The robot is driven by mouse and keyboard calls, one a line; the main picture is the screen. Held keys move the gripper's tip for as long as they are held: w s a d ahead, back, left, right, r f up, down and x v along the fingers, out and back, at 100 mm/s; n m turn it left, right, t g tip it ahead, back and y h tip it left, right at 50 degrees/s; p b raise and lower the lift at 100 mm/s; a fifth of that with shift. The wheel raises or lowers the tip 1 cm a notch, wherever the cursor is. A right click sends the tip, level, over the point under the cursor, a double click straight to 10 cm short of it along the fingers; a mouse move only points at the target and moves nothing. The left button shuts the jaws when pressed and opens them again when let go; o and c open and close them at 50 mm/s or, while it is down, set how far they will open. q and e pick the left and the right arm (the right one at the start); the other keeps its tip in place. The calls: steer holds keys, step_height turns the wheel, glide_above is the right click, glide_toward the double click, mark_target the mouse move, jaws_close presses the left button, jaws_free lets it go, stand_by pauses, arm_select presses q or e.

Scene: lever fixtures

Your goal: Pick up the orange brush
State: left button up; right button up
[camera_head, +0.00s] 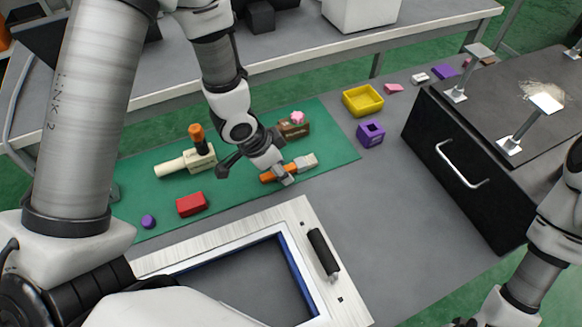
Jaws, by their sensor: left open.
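The orange brush (268,177) lies on the green mat (335,150). Its orange handle points left, and its pale head (306,161) points to the upper right. My left gripper (256,174) is open, low over the mat at the brush. One finger is spread to the left, off the brush. The other finger is over the middle of the brush and hides part of it. I cannot tell whether this finger touches the brush. My right gripper is not in view; only part of my right arm shows at the lower right.
A wooden block with a pink piece (297,117) is just behind the brush. A cream tool with an orange knob (196,134), a red block (191,204) and a purple piece (148,221) are left. A framed panel with a black handle (324,254) is in front. A black drawer cabinet (440,180) stands right.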

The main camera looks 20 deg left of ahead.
arm_select(q)
steer(key=shift+f, duration=0.1)
stand_by(0.4)
steer(key=shift+s, duration=0.1)
jaws_close()
step_height(320, 180, up, 10)
steer(key=p, duration=0.6)
steer(key=shift+r, duration=0.2)
